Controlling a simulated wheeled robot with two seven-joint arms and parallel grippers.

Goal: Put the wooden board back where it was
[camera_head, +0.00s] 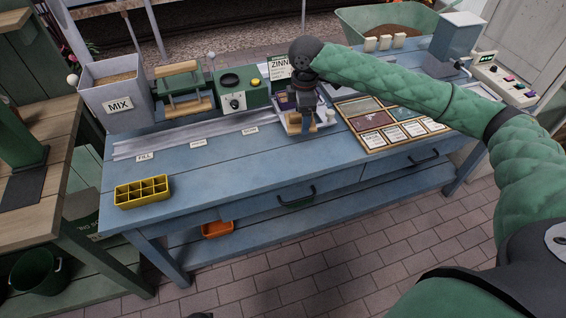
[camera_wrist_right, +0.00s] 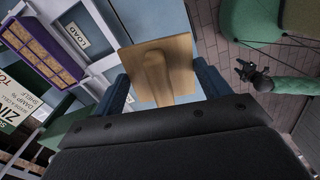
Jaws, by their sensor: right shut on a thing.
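The wooden board (camera_wrist_right: 183,52) is a tan square plate with a raised grip block in the right wrist view. My right gripper (camera_wrist_right: 163,88) is shut on this block, with a blue finger on each side. In the head view, my right gripper (camera_head: 304,118) points down over the white tray at the back middle of the blue bench. Only small tan parts of the board (camera_head: 330,114) show there, and I cannot tell whether it touches the tray. My left gripper (camera_wrist_right: 250,73) shows small and dark at the right of the wrist view; its jaw state is unclear.
The blue bench (camera_head: 240,168) has clear room in front. A MIX bin (camera_head: 118,102), a roller device (camera_head: 184,88) and a green dial box (camera_head: 243,92) stand behind. A yellow cell tray (camera_head: 142,192) sits front left. A card board (camera_head: 390,122) lies right of the gripper.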

